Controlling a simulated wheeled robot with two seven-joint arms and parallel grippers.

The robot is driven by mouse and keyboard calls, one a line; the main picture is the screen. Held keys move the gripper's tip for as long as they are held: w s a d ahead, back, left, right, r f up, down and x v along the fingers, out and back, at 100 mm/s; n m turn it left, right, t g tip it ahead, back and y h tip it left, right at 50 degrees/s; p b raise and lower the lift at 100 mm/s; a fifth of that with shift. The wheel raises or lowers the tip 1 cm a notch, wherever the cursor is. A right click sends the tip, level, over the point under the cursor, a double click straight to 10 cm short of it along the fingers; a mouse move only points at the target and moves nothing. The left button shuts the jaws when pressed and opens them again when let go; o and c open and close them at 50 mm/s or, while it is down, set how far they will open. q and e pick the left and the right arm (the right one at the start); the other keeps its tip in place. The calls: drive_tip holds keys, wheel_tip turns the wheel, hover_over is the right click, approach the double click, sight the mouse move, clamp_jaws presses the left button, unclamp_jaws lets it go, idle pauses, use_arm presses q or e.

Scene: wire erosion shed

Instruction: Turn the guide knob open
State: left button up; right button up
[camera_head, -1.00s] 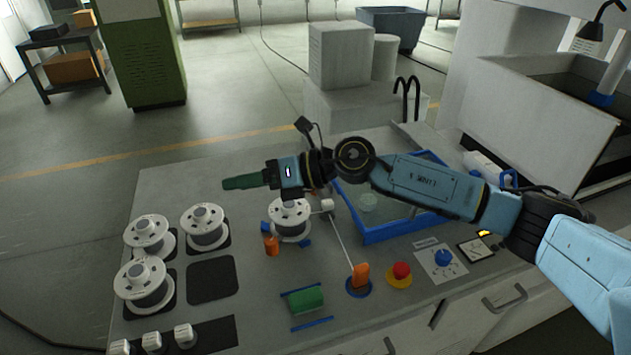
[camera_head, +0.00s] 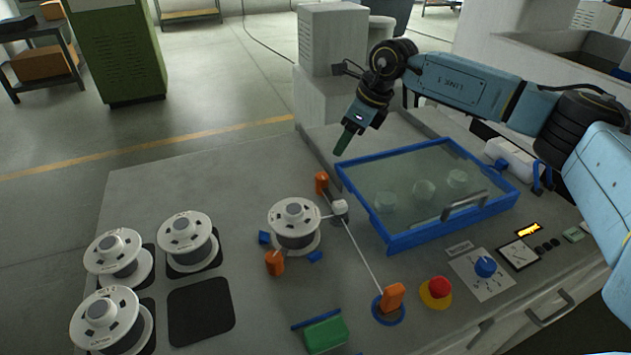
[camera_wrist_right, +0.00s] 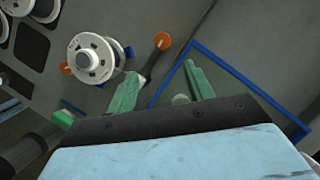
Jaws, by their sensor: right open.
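An orange knob (camera_head: 391,298) stands on a blue round base near the front of the bench, at the end of a thin wire; I take it for the guide knob. The left gripper is not in view.
The blue-framed tray (camera_head: 400,242) holds jars. A red button (camera_head: 439,287) and blue dial (camera_head: 485,266) are right of the knob. Several spools (camera_head: 188,236) stand left.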

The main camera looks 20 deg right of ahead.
sight(323, 176)
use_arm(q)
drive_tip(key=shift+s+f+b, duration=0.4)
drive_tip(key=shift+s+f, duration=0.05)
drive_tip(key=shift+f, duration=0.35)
use_arm(e)
drive_tip(key=x, duration=1.5)
drive_tip(key=shift+w, duration=0.25)
drive_tip(key=shift+d+r, duration=0.1)
clamp_jaws()
